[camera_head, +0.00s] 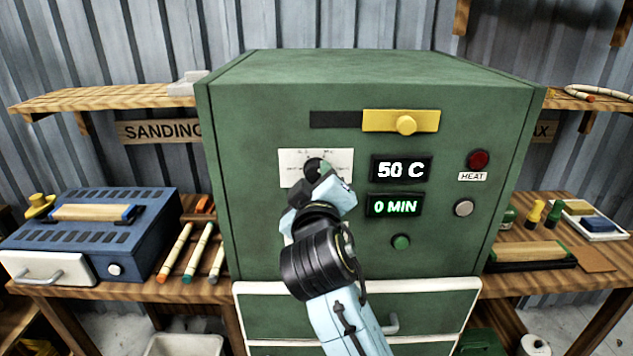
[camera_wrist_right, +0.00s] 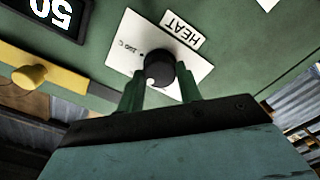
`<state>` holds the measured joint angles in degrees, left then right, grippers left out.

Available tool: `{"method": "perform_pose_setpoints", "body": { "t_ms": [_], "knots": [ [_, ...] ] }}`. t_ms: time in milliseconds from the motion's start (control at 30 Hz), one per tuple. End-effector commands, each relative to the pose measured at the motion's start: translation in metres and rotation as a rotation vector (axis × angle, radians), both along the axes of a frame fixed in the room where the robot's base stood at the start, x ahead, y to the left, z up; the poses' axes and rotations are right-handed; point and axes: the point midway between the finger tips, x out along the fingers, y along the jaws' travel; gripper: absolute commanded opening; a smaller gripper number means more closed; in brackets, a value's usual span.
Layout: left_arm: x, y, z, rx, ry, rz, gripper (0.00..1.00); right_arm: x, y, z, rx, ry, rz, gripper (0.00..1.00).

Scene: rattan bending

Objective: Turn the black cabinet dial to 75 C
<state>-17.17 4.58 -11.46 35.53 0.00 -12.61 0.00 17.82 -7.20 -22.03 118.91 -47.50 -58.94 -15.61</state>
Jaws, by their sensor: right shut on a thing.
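The black dial (camera_head: 312,166) sits on a white plate (camera_head: 340,160) on the front of the green cabinet (camera_head: 262,120). The dial also shows in the right wrist view (camera_wrist_right: 160,70), between the two dark green fingers of my right gripper (camera_wrist_right: 160,85). My right gripper (camera_head: 318,176) is shut on the dial and hides part of it in the head view. The upper display (camera_head: 401,169) reads 50 C. My left gripper is not in view.
Below is a 0 MIN display (camera_head: 394,205). A yellow slider (camera_head: 400,121) is above. Benches with tools flank the cabinet.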

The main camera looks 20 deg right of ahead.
Motion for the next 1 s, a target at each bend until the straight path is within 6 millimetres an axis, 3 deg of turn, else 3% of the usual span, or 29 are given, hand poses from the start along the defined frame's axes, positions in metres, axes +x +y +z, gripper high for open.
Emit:
{"method": "perform_pose_setpoints", "body": {
  "t_ms": [400, 433, 567, 867, 1000],
  "knots": [
    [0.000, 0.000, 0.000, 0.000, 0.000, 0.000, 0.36, 0.000, 0.001, -0.001, 0.007, 0.002, 0.002, 0.12],
    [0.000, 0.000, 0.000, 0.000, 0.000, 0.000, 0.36, 0.000, 0.001, -0.001, 0.007, 0.002, 0.002, 0.38],
    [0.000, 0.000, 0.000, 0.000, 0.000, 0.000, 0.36, 0.000, 0.001, -0.001, 0.006, 0.001, 0.001, 0.55],
    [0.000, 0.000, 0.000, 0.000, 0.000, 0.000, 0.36, -0.001, 0.001, 0.000, 0.005, -0.001, 0.001, 0.57],
    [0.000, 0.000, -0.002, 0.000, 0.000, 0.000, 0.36, -0.011, 0.004, -0.001, 0.007, -0.001, 0.002, 0.57]
  ]
}}
